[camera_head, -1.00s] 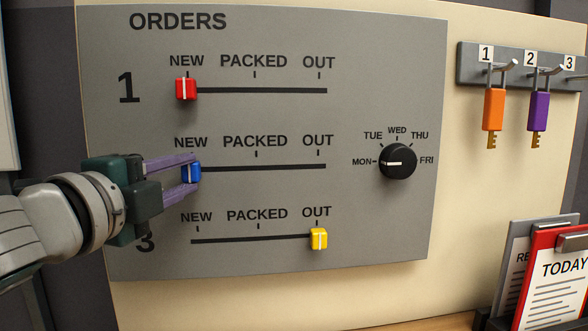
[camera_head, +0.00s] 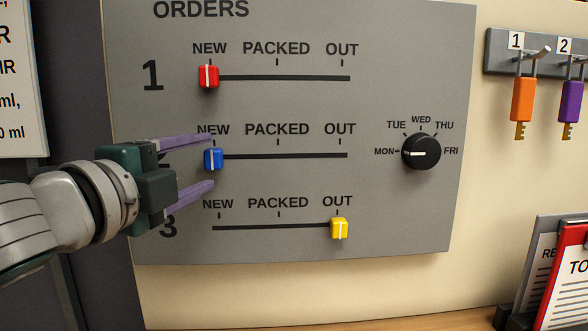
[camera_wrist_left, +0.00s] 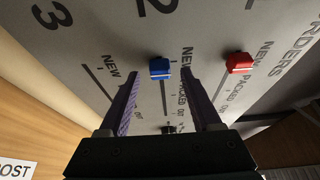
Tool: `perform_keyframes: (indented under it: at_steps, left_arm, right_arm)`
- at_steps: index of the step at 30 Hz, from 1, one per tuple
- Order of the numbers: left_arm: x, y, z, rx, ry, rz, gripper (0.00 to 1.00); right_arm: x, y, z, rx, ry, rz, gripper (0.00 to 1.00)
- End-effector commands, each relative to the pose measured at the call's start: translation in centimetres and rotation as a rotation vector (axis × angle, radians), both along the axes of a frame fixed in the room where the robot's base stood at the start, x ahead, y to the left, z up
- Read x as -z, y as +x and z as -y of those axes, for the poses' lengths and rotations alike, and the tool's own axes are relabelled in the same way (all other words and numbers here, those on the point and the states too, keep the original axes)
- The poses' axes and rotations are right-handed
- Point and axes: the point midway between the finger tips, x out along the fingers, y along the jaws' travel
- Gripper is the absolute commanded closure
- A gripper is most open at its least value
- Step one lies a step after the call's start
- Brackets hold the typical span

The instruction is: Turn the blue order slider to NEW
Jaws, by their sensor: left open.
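The blue slider (camera_head: 213,159) sits at the left end of the middle track, under the NEW label of row 2 on the grey ORDERS board (camera_head: 300,185). My left gripper (camera_head: 212,161) is open, with its purple fingers above and below the blue slider and apart from it. In the left wrist view the blue slider (camera_wrist_left: 160,68) shows beyond and between the open fingers (camera_wrist_left: 160,75). My right gripper is not in view.
The red slider (camera_head: 208,76) is at NEW in row 1. The yellow slider (camera_head: 339,228) is at OUT in row 3. A black day dial (camera_head: 421,152) points to MON. Orange (camera_head: 522,99) and purple (camera_head: 572,101) keys hang at the right, above clipboards (camera_head: 568,275).

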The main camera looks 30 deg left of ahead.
Motion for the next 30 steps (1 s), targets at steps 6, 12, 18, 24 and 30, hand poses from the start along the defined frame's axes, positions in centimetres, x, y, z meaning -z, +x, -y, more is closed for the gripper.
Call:
perform_keyframes:
  at_steps: [6, 12, 18, 24, 30]
  left_arm:
    - [0.2, -3.9, 0.6, 0.000, -0.002, -0.005, 0.35]
    - [0.2, -6.8, 1.1, -0.001, -0.003, -0.004, 0.35]
    - [0.1, -8.2, 1.3, 0.000, -0.001, -0.002, 0.35]
    - [0.0, -8.4, 1.3, -0.001, 0.001, -0.001, 0.35]
    - [0.0, -8.4, 1.3, -0.001, 0.000, -0.001, 0.35]
  right_arm:
    - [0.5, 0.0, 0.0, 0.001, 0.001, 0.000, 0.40]
    - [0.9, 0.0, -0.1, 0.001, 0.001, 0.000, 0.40]
    - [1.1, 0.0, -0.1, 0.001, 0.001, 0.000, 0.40]
    - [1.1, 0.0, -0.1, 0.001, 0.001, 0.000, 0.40]
    - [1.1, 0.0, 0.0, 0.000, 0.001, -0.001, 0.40]
